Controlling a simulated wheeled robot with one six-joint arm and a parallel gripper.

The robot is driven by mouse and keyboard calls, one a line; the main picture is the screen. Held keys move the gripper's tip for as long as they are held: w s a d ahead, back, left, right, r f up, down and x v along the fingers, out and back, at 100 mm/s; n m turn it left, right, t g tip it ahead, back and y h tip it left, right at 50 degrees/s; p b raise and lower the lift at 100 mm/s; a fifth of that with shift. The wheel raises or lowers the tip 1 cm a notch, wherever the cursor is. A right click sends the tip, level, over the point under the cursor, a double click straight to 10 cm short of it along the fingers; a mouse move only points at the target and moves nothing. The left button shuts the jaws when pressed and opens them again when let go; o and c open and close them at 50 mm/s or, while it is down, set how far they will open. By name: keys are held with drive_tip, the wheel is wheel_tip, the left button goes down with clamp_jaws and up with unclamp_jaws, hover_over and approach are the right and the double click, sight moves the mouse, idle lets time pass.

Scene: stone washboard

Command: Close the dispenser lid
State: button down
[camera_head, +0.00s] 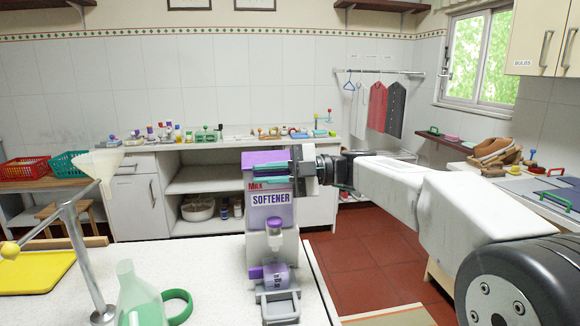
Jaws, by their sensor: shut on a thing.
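The softener dispenser (272,215) stands upright at the front middle, white with a purple top and a "MAX SOFTENER" label. Its purple lid (262,157) is at the top, partly behind my gripper. My gripper (270,173) reaches in from the right, its fingers pointing left across the upper front of the dispenser. It is shut on a purple part there, which looks like the lid. The fingers hide the lid's lower edge and hinge, so I cannot tell how far it is open. A small bottle and a purple-marked cup (276,277) sit at the dispenser's lower front.
Bare worktop lies left of the dispenser. Red floor (365,260) shows to the right, below my arm.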

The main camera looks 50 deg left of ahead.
drive_tip(key=shift+w+f, duration=0.3)
drive_tip(key=shift+f, duration=0.2)
drive_tip(key=c, duration=1.7)
unclamp_jaws()
drive_tip(key=shift+o, duration=1.1)
drive_tip(key=shift+w+f, duration=0.1)
drive_tip(key=shift+w, duration=0.1)
drive_tip(key=shift+s, duration=0.15)
drive_tip(key=shift+s+a+r, duration=0.1)
drive_tip(key=shift+s+r, duration=0.05)
drive_tip(key=shift+r, duration=0.05)
drive_tip(key=v, duration=0.7)
drive_tip(key=shift+w+d, duration=0.25)
drive_tip(key=shift+w, duration=0.1)
drive_tip(key=shift+w, duration=0.1)
